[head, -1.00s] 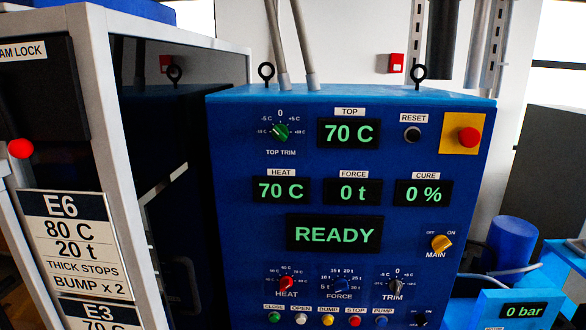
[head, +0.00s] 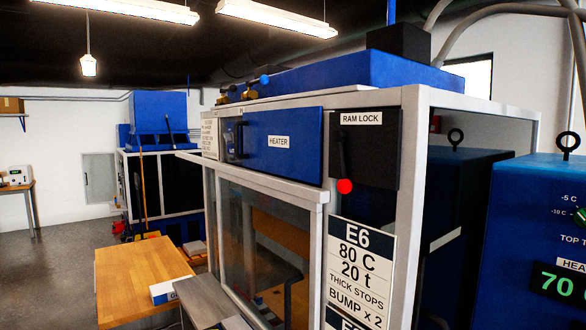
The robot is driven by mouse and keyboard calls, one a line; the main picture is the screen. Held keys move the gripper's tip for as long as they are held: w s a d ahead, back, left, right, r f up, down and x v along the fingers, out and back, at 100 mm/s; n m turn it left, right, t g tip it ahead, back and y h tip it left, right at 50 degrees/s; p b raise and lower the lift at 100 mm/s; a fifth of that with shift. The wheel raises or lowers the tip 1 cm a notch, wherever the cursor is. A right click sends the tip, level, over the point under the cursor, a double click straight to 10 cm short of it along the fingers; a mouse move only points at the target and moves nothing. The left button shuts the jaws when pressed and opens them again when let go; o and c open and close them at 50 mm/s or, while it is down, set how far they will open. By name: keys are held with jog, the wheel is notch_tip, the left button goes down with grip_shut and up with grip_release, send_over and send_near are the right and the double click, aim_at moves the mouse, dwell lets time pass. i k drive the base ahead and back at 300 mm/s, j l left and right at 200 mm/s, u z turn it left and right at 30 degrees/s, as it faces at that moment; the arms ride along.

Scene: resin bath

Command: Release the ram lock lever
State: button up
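The ram lock lever (head: 342,158) is a dark lever on a black panel labelled RAM LOCK (head: 370,150), at the upper right front corner of the grey-framed press. It points down and ends in a red knob (head: 344,186). The dark lever is hard to make out against the black panel. My gripper does not show in the head view.
A blue HEATER box (head: 283,143) sits left of the panel, above glazed doors (head: 258,235). An E6 settings sign (head: 360,265) hangs below it. A blue control cabinet (head: 520,220) stands at right. A wooden table (head: 140,275) stands at left, with open floor (head: 60,260) beyond.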

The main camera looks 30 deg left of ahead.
aim_at(343, 186)
jog(key=u, duration=1.2)
